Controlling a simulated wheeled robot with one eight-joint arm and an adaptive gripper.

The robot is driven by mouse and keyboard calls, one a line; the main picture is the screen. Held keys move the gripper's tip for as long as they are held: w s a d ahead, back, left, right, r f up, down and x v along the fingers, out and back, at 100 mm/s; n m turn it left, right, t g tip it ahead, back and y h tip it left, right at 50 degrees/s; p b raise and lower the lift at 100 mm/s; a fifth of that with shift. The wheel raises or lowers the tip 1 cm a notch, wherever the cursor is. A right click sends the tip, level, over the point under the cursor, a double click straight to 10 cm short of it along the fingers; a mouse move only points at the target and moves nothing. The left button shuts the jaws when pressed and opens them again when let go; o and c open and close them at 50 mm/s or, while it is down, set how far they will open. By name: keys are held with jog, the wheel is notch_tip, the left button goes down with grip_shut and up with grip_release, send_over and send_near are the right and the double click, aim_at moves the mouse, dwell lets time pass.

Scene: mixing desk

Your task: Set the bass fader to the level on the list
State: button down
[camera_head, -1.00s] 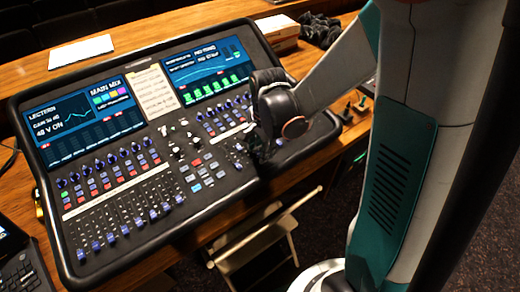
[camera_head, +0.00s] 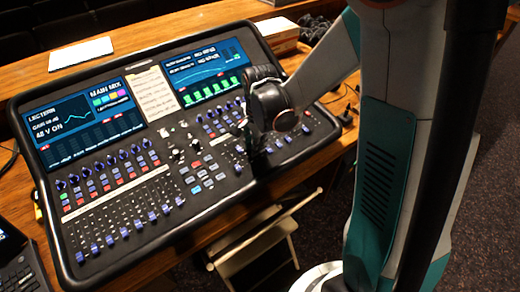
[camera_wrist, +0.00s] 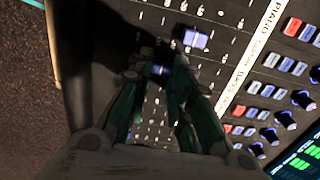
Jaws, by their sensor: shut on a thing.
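The mixing desk (camera_head: 215,205) lies on the wooden table with two lit screens. The list, a pale paper (camera_head: 153,92), stands between the screens; its writing is too small to read. My gripper (camera_head: 252,146) is low over the right fader bank, which it partly hides. In the wrist view my gripper (camera_wrist: 158,78) is shut on a small blue fader cap (camera_wrist: 159,70). Another blue fader cap (camera_wrist: 195,39) sits just beyond it. A white label strip (camera_wrist: 252,58) reads Piano, Guitar and Bass; I cannot tell for certain which name the held cap lines up with.
Rows of knobs (camera_wrist: 286,120) and coloured buttons (camera_wrist: 292,27) lie beyond the strip. The left fader bank (camera_head: 125,215) is clear of my arm. A folding chair (camera_head: 255,240) stands before the desk. A box (camera_head: 277,30) and a white sheet (camera_head: 81,52) lie behind it.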

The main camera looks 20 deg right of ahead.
jog(key=shift+w+a, duration=0.1)
jog(key=shift+w, duration=0.35)
jog(key=c, duration=1.4)
grip_release()
jog(key=shift+c, duration=0.2)
jog(key=shift+s, duration=0.1)
notch_tip(320, 180, up, 12)
jog(key=s, duration=0.1)
jog(key=shift+d, duration=0.2)
jog(key=shift+s, duration=0.1)
jog(key=s+r+n+t, duration=0.3)
jog(key=s+n, duration=0.4)
jog(key=s, duration=0.1)
jog(key=s+r+n+t, duration=0.3)
jog(key=s+n, duration=0.5)
